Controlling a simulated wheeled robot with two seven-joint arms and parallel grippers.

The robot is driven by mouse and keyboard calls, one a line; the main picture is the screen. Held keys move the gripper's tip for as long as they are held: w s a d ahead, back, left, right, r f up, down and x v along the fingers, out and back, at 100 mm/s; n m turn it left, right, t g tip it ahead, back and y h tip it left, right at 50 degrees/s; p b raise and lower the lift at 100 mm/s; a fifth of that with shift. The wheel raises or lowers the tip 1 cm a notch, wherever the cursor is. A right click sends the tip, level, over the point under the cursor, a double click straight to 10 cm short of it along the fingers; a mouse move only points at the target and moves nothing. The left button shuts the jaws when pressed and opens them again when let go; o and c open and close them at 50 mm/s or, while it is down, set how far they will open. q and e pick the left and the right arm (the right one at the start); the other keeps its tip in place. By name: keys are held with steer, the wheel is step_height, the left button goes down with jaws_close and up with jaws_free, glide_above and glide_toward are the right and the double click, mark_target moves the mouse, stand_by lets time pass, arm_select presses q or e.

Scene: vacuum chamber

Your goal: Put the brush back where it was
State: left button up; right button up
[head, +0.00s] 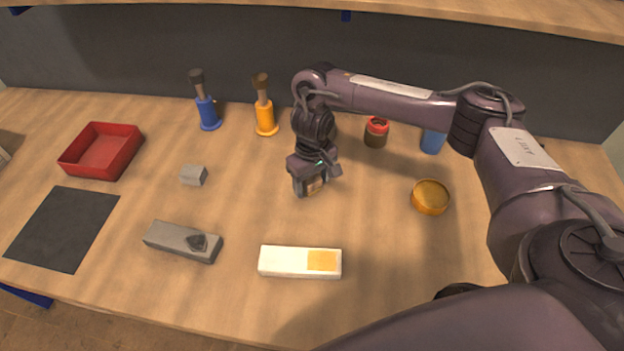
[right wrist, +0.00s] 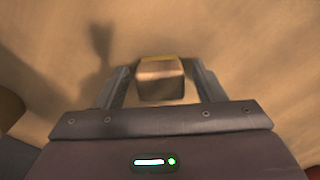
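Two brush-like tools with brown handles and dark tops stand upright at the back, one in a blue base (head: 207,113) and one in an orange base (head: 265,118). My right gripper (head: 312,190) points down over the middle of the table, right of and in front of the orange one. A small brown block with a yellowish edge (right wrist: 160,80) is between its fingers in the right wrist view, with gaps showing on both sides. I cannot tell if this block is part of a brush. My left gripper is out of view.
A red tray (head: 75,164), dark mat (head: 62,228), small grey block (head: 193,175) and grey tool (head: 183,241) are left. A white block with a yellow patch (head: 285,261) lies in front. A red-topped jar (head: 376,132), blue object (head: 432,141) and amber dish (head: 430,198) are right.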

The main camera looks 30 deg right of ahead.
mark_target(312, 179)
step_height(312, 179, up, 12)
steer(key=p, duration=0.4)
steer(key=shift+r, duration=0.15)
stand_by(0.5)
